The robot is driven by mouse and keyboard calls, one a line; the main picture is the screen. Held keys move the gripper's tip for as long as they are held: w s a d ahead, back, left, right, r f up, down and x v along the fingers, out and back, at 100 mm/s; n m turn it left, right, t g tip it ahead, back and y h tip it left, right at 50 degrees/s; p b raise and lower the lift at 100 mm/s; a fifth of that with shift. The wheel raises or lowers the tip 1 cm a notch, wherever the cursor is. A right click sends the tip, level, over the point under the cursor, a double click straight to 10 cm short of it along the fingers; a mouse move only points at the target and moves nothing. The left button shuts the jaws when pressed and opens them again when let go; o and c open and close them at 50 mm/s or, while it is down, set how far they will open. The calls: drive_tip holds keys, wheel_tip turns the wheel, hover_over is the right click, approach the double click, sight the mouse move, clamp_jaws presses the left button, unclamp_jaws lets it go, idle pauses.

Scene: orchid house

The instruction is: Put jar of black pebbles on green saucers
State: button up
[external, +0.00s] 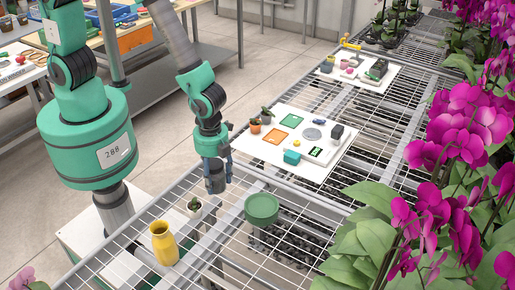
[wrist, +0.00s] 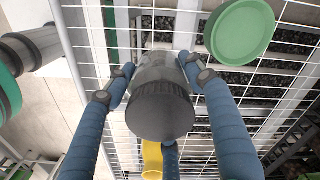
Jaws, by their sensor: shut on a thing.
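The jar of black pebbles (external: 215,178) is grey with a dark ribbed lid. It hangs in my gripper (external: 213,165) at the left edge of the wire bench. In the wrist view, the blue fingers of my gripper (wrist: 158,85) are closed around the jar (wrist: 160,105), lid toward the camera. Its contents are hard to make out. The green saucers (external: 262,208) sit on the wire mesh to the right of and nearer than the jar. They also show at the upper right of the wrist view (wrist: 243,32), apart from the jar.
A white board (external: 270,150) with small items lies beyond. Pink orchids (external: 465,130) and their leaves crowd the right side. Open mesh surrounds the saucers.

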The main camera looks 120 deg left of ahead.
drive_tip(key=shift+s+a+r, duration=0.3)
drive_tip(key=shift+s+a, duration=0.15)
drive_tip(key=shift+a, duration=0.15)
drive_tip(key=shift+s+a+r, duration=0.3)
drive_tip(key=shift+s+a, duration=0.15)
drive_tip(key=shift+a, duration=0.1)
hover_over(262, 205)
drive_tip(key=s, duration=0.1)
drive_tip(key=shift+f+b, duration=0.4)
drive_tip(key=shift+f, duration=0.35)
drive_tip(key=shift+w, duration=0.55)
drive_tip(key=shift+s+f+b, duration=0.1)
drive_tip(key=shift+f+b, duration=0.2)
drive_tip(key=shift+f, duration=1.45)
drive_tip(key=shift+f, duration=0.15)
